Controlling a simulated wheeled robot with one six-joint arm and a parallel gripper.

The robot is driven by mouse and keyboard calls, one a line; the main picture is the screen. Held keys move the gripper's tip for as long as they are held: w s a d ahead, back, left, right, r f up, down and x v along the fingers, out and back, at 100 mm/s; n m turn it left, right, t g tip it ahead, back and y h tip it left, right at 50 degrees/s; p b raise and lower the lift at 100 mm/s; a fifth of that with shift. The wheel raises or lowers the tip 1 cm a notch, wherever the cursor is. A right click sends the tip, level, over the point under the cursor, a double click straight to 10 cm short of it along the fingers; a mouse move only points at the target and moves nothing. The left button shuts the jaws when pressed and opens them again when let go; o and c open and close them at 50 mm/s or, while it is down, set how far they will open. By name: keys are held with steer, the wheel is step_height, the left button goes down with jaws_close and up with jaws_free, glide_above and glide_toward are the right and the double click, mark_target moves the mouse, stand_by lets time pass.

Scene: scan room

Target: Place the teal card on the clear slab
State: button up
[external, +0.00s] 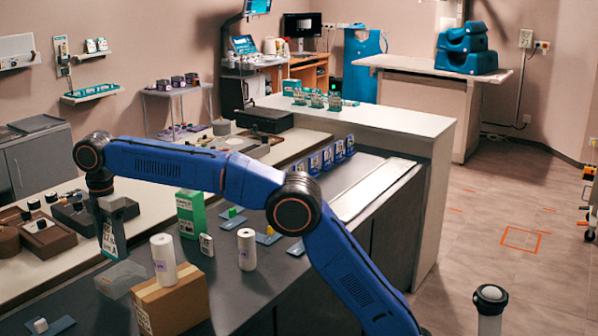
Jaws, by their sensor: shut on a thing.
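The teal card (110,240), with white markings on its face, hangs upright below my gripper (113,212) at the left of the external view. My gripper is shut on its upper part; the fingers are small and partly hard to make out. The clear slab (119,277) is a see-through block on the dark counter, just below the card in the picture. The card appears above and apart from the slab, though the exact gap cannot be told.
A cardboard box (172,302) stands close to the slab's right. Brown trays (42,232) lie to the left. A small blue piece (52,327) sits at the front counter edge.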

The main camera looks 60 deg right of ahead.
mark_target(111, 235)
steer(key=shift+f, duration=2.8)
steer(key=shift+f, duration=0.1)
steer(key=o, duration=1)
steer(key=shift+o, duration=0.2)
step_height(111, 235, up, 11)
steer(key=shift+r, duration=0.6)
steer(key=shift+d+r, duration=0.1)
steer(key=shift+d, duration=0.05)
